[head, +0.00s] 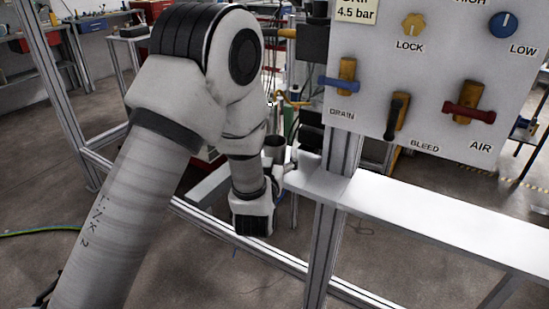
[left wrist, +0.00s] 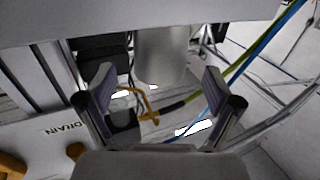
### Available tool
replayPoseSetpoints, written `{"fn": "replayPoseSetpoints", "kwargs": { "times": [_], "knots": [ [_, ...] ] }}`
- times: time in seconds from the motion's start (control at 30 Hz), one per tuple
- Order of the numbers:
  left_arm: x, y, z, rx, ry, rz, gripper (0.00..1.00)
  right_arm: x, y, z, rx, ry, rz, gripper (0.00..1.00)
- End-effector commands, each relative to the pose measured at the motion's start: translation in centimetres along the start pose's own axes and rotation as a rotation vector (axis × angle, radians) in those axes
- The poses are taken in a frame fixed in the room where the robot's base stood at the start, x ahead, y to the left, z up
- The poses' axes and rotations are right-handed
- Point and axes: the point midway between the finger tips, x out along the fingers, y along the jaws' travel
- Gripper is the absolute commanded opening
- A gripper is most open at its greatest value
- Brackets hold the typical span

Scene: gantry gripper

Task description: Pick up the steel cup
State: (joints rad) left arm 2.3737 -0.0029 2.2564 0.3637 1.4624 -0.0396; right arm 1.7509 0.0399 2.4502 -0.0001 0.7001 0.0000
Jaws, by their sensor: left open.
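The steel cup (left wrist: 160,55) is a plain grey cylinder in the upper middle of the left wrist view. Its top end is cut off from sight by a pale flat surface (left wrist: 150,22). In the head view a dark grey cylinder (head: 274,144), which looks like the cup, shows beside my left wrist. My left gripper (left wrist: 158,92) is open, its two fingers spread wide. The cup lies beyond the fingertips, between them in the picture, and no finger visibly touches it. In the head view the left gripper (head: 286,170) is small and partly hidden by my arm.
A valve panel (head: 430,75) with coloured handles stands right of my left arm. A white shelf (head: 430,215) runs below it, past an upright frame post (head: 326,235). Cables (left wrist: 250,60) and an orange part (left wrist: 148,104) show near the cup.

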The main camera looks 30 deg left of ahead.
Motion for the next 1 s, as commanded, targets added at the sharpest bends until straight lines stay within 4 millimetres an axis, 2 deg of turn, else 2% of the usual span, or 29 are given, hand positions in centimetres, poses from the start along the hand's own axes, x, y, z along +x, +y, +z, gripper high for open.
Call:
{"fn": "replayPoseSetpoints", "kwargs": {
  "times": [0.1, 0.2, 0.43, 0.47, 0.5, 0.63, 0.67, 1.0],
  "knots": [
    [2.2, -0.2, -0.9, -0.004, 0.002, -0.002, 0.91, -0.6, 0.0, 0.0, 0.0, 0.0, 0.0, 0.41],
    [3.7, -0.1, -0.6, -0.001, 0.0, 0.0, 0.91, -0.6, 0.0, 0.0, 0.0, -0.001, 0.0, 0.41],
    [4.1, -0.1, -0.5, 0.0, -0.002, 0.001, 0.91, -0.5, 0.0, 0.0, 0.0, -0.001, 0.0, 0.41],
    [4.1, -0.1, -0.5, 0.0, -0.002, 0.001, 0.87, -0.5, 0.0, 0.0, 0.0, -0.001, 0.0, 0.41],
    [4.1, -0.1, -0.5, 0.0, -0.002, 0.001, 0.73, -0.5, 0.0, 0.0, 0.0, -0.001, 0.0, 0.41],
    [4.1, -0.1, -0.5, 0.0, -0.002, 0.001, 0.27, -0.5, 0.0, 0.0, 0.0, -0.001, 0.0, 0.41],
    [4.1, -0.1, -0.5, 0.0, -0.002, 0.001, 0.24, -0.5, 0.0, 0.0, 0.0, -0.001, 0.0, 0.41],
    [4.2, -0.1, -0.6, 0.0, -0.002, 0.001, 0.24, -0.6, 0.0, 0.0, 0.0, -0.001, 0.0, 0.41]
  ]
}}
